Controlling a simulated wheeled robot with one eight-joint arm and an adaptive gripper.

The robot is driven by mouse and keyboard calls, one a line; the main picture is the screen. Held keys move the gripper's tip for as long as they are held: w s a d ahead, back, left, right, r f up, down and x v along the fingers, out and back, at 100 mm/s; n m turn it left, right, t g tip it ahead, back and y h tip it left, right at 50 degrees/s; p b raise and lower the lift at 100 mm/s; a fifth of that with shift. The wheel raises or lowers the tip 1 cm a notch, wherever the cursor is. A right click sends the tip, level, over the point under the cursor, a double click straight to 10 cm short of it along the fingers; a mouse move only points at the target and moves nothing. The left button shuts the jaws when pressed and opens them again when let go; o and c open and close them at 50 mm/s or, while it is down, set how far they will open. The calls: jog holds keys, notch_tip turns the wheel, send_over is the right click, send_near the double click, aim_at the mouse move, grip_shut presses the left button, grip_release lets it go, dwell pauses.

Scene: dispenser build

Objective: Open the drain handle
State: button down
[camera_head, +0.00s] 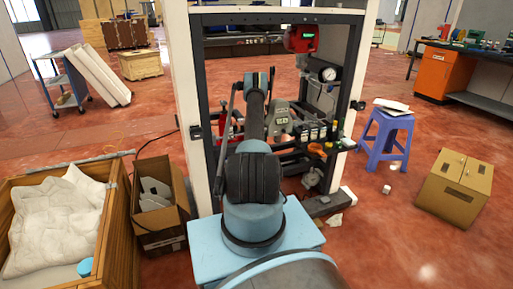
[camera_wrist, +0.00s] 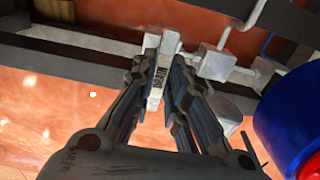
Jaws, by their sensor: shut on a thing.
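The drain handle (camera_wrist: 157,82) is a pale lever with a label reading "DRAIN" in the wrist view. My gripper (camera_wrist: 160,68) is shut on it, with one dark finger on each side and the labelled face showing between them. The handle's far end shows beyond the fingertips, close to a grey pipe fitting (camera_wrist: 213,62). The valve body is partly hidden by the right finger. In the head view my arm reaches into the dispenser frame (camera_head: 181,80) and hides both the handle and my gripper.
A blue and red round part (camera_wrist: 285,125) is close on the right in the wrist view. A dark rail (camera_wrist: 60,48) crosses behind the handle. An open cardboard box (camera_head: 160,215) and a blue stool (camera_head: 385,135) flank the frame.

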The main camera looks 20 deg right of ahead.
jog(key=c, duration=1.6)
grip_release()
jog(key=shift+a, duration=0.1)
jog(key=shift+r, duration=0.1)
notch_tip(320, 180, up, 12)
